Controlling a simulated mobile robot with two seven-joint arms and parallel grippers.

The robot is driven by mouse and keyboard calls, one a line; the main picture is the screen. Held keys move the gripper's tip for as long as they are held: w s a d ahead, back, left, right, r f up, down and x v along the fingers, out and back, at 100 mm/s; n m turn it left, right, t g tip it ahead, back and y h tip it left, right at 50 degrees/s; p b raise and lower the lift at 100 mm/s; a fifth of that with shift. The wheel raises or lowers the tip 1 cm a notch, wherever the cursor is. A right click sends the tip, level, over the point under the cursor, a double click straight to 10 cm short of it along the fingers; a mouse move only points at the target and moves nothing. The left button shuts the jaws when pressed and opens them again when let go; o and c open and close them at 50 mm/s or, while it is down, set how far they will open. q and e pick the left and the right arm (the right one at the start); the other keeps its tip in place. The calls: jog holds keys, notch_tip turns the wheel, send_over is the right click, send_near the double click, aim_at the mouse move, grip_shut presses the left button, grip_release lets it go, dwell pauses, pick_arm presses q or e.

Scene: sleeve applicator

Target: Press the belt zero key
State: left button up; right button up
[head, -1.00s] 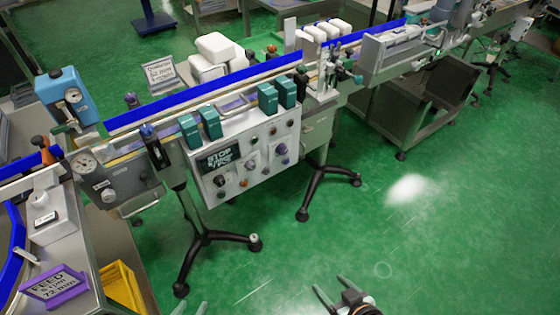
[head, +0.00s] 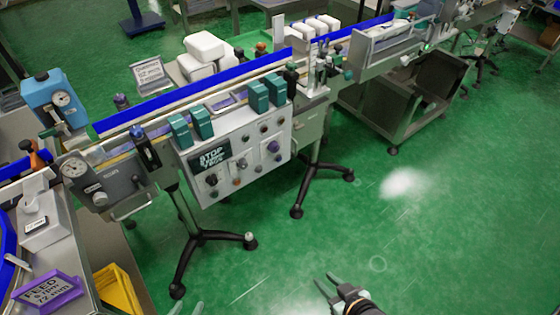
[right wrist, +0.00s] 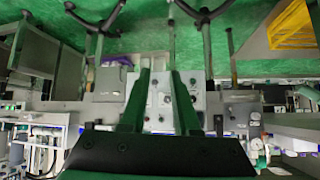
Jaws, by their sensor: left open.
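The control panel (head: 224,194) is a pale box hung on the near side of the conveyor, with several knobs and buttons and a dark STOP display (head: 210,155). Key labels are too small to read, so I cannot tell which is the belt zero key. My right gripper (head: 329,286) is open and empty over the green floor, below and right of the panel. In the right wrist view the panel (right wrist: 208,102) appears upside down, beyond and between the spread fingers (right wrist: 158,80).
Teal blocks (head: 204,124) stand along the panel's top edge. A black-footed stand (head: 197,238) is below it. At left are a purple FEED sign (head: 47,291) and a yellow bin (head: 117,288). The green floor (head: 320,235) before the panel is open.

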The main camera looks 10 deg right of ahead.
grip_shut()
dwell(1.2)
